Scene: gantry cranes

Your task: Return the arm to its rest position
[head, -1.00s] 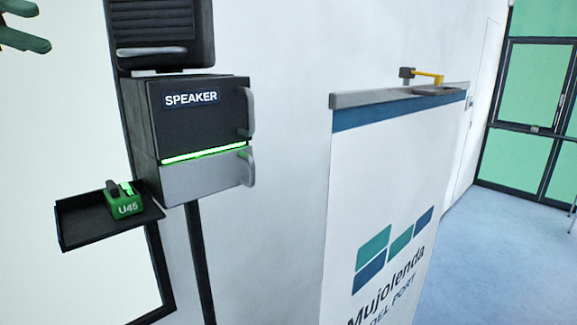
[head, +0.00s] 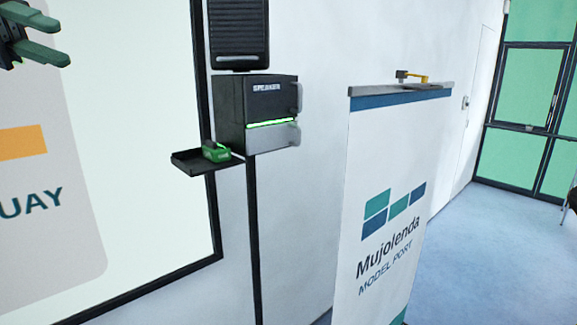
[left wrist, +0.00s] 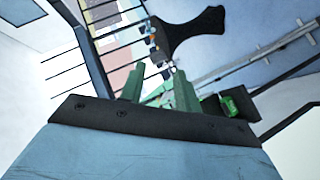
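My left gripper (head: 62,43) is at the top left of the head view, in front of the pale wall board. Its two green fingers are apart with nothing seen between them. In the left wrist view the fingers (left wrist: 158,88) also stand apart. My right gripper is in neither view.
A dark speaker box (head: 258,112) with a lit green strip hangs on the wall. A small dark tray (head: 190,168) beside it holds a green block (head: 216,152). A white Mujolenda banner stand (head: 395,190) stands to the right.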

